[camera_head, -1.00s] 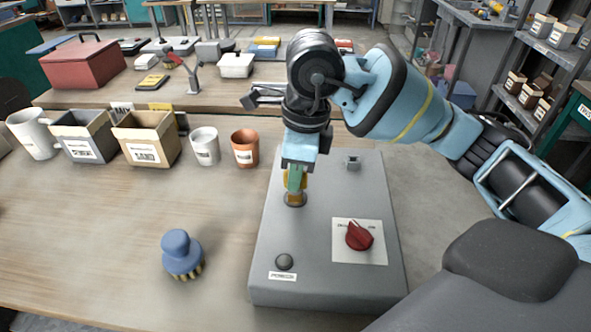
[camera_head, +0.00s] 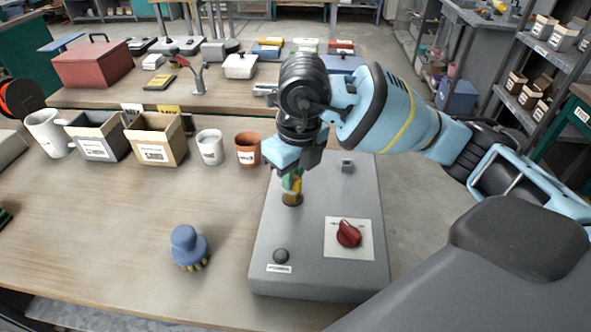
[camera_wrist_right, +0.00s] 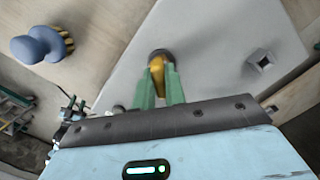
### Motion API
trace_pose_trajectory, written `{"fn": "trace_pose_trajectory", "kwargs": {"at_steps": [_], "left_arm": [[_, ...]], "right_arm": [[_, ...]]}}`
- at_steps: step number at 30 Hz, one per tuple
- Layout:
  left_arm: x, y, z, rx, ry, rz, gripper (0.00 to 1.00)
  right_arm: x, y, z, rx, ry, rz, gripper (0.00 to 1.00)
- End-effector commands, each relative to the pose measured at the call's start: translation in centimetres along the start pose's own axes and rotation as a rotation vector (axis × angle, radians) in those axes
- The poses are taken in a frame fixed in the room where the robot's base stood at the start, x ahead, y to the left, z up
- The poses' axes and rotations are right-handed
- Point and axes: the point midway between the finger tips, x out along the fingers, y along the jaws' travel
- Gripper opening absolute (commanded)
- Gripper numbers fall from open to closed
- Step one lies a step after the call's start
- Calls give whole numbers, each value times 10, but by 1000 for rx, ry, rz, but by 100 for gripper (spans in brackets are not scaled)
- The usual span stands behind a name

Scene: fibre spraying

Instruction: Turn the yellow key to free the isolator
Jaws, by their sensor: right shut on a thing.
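The yellow key (camera_head: 293,187) stands in its round lock near the left side of the grey control panel (camera_head: 312,260). My right gripper (camera_head: 290,181) comes down from above and is shut on the key. In the right wrist view, the two green fingers (camera_wrist_right: 158,88) lie on either side of the yellow key (camera_wrist_right: 157,68). The red rotary isolator knob (camera_head: 348,234) sits on a white plate at the front right of the panel and points at a slant. My left gripper is not in view.
A dark round button (camera_head: 281,256) is at the panel's front left. A blue brush (camera_head: 187,244) stands left of the panel. An orange cup (camera_head: 248,149), a white cup (camera_head: 210,147) and open boxes line the back. The table's front left is clear.

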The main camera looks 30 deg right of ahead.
Motion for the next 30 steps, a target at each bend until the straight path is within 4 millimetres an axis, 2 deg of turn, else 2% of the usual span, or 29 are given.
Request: {"fn": "trace_pose_trajectory", "kwargs": {"at_steps": [1, 7, 18, 19, 24, 30], "left_arm": [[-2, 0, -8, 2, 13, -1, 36], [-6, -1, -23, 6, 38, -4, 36], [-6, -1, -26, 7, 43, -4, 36], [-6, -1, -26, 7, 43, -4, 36], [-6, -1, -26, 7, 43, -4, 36], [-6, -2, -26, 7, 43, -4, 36]], "right_arm": [[-4, 0, 0, 35, -4, -6, 0], [-3, 0, 0, 171, -4, -22, 0], [0, 0, 0, 225, 1, -27, 0], [0, 0, 0, 224, 1, -27, 13], [0, 0, 0, 223, 0, -27, 36], [0, 0, 0, 223, 0, -27, 38]]}}
